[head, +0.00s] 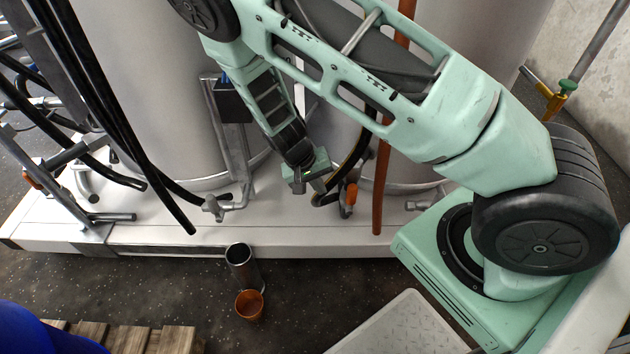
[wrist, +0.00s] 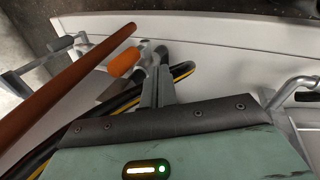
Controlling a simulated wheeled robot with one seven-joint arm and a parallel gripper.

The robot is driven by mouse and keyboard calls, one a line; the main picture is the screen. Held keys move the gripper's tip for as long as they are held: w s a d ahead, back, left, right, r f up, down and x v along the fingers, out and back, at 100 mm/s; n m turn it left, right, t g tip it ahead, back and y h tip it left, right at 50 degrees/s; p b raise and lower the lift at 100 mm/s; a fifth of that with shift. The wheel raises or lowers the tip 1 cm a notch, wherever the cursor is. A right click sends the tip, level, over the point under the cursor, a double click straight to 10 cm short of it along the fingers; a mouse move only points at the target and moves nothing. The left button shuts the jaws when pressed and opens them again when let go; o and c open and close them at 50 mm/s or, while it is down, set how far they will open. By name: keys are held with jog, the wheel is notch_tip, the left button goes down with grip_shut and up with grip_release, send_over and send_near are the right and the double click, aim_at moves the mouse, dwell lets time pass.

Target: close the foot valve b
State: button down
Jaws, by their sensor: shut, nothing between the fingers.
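A foot valve with an orange handle (head: 351,193) stands low at the front of the white plinth, between the two tanks. I see no letter on it, so I cannot tell if it is foot valve b. My gripper (head: 318,187) is shut and empty, pointing down just left of this valve in the head view. In the wrist view the closed fingers (wrist: 158,85) are close beside the orange handle (wrist: 124,62). I cannot tell whether they touch it. The valve body is partly hidden behind the fingers there.
A brown-orange pole (head: 382,150) stands just right of the valve. A black hose loops behind it. Another metal pipe fitting (head: 215,206) sits left on the plinth (head: 160,236). A steel cylinder (head: 241,266) and an orange cup (head: 249,304) are on the dark floor in front.

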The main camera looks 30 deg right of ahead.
aim_at(351, 200)
jog(key=s+d+f+b, duration=0.1)
jog(key=s+d+f, duration=0.1)
jog(key=d, duration=0.3)
jog(key=shift+f+b, duration=0.3)
jog(key=shift+f, duration=0.5)
jog(key=shift+d, duration=0.1)
